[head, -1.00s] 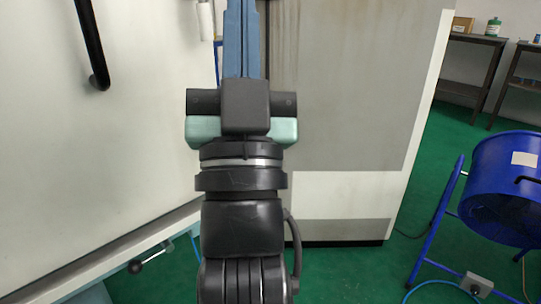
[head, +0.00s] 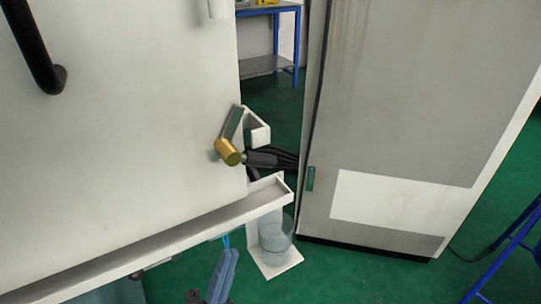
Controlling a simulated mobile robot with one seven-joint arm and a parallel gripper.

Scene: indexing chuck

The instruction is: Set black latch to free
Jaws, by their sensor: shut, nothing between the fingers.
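I cannot make out the chuck or a black latch for certain in the head view. My gripper (head: 228,256) shows at the bottom, left of centre, with its blue fingers together and pointing up in the picture. Nothing shows between them. The rest of my arm is mostly below the frame. A small dark fitting (head: 150,267) shows partly under the white ledge, left of my gripper; its full shape is hidden.
A white panel with a black bar handle (head: 36,50) fills the left. The white ledge (head: 150,242) slopes above my gripper. A brass cylinder (head: 228,152) with dark cables is at centre. A grey-and-white cabinet (head: 400,120) stands right. Green floor (head: 350,275) is open below it.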

